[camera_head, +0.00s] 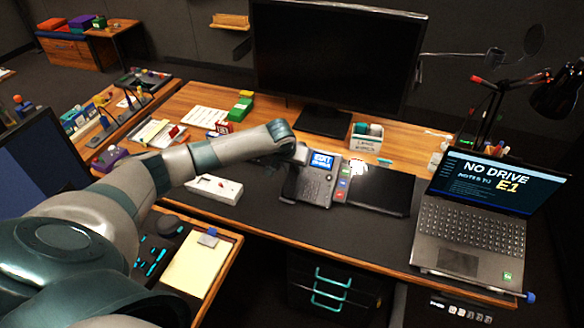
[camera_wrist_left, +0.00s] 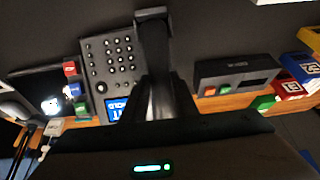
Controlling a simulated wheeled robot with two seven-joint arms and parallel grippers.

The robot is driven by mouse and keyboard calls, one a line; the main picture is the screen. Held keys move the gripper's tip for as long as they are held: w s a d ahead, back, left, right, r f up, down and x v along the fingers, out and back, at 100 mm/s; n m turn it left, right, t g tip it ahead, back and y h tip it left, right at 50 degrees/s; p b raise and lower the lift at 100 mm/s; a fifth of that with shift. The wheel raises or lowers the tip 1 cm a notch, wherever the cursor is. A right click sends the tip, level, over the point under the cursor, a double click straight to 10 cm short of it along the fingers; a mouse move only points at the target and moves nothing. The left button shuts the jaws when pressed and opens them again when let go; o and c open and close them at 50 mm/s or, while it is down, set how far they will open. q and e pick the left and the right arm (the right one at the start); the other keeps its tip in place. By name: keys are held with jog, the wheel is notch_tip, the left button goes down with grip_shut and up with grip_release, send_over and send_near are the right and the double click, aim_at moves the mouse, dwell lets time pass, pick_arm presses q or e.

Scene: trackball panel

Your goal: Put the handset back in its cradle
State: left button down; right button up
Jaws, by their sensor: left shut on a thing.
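The desk phone (camera_head: 318,186) stands on the dark desk mat, with a blue screen (camera_head: 323,160) and a keypad. In the left wrist view its keypad (camera_wrist_left: 112,62) and lit screen show left of the handset. The dark handset (camera_wrist_left: 152,40) runs up the middle of that view, along the keypad's side. My left gripper (camera_head: 298,158) is shut on the handset at the phone's left side. The arm and gripper hide part of the handset and the cradle side. I cannot tell whether the handset touches the cradle. My right gripper is not in view.
A white box-shaped device (camera_head: 214,189) lies left of the phone. A black pad (camera_head: 379,192) lies to its right, with coloured buttons (camera_head: 343,183) between. A monitor (camera_head: 335,55) stands behind, and a laptop (camera_head: 470,235) sits at right. The mat in front is clear.

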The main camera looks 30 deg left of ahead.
pick_arm(q)
jog(key=shift+p, duration=0.5)
dwell(0.8)
dwell(0.6)
jog(key=shift+w+a+f, duration=0.1)
jog(key=shift+w+f, duration=0.15)
dwell(0.5)
jog(key=c, duration=1.3)
grip_release()
jog(key=shift+c, duration=0.2)
jog(key=shift+r, duration=0.1)
jog(key=b+v, duration=0.4)
jog(key=v, duration=1.3)
jog(key=shift+s, duration=0.1)
